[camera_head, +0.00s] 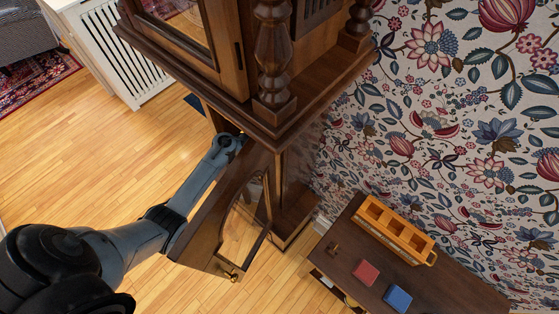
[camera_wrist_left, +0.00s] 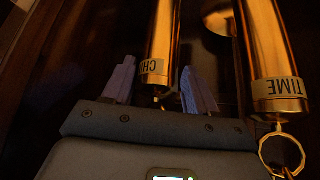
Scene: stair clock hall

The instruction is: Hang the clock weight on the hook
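In the left wrist view a brass cylinder (camera_wrist_left: 162,30), a weight with a label starting "CH", lies between the fingers of my left gripper (camera_wrist_left: 158,78). The fingers are open, with a small gap on each side. A small dark fitting shows at its near end. A second brass weight (camera_wrist_left: 266,45), labelled "TIME", is to the right, with a brass ring (camera_wrist_left: 282,152) at its near end. Both labels read upside down. In the head view my left arm reaches into the tall wooden clock (camera_head: 283,190), behind its open door (camera_head: 203,227); the hand and weights are hidden there. I cannot make out the hook.
The open glazed door stands beside my forearm. A dark side table (camera_head: 440,285) at lower right holds an orange wooden rack (camera_head: 395,232), a red block (camera_head: 366,272), a blue block (camera_head: 397,298) and a small brass item (camera_head: 333,248). The wood floor at left is clear.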

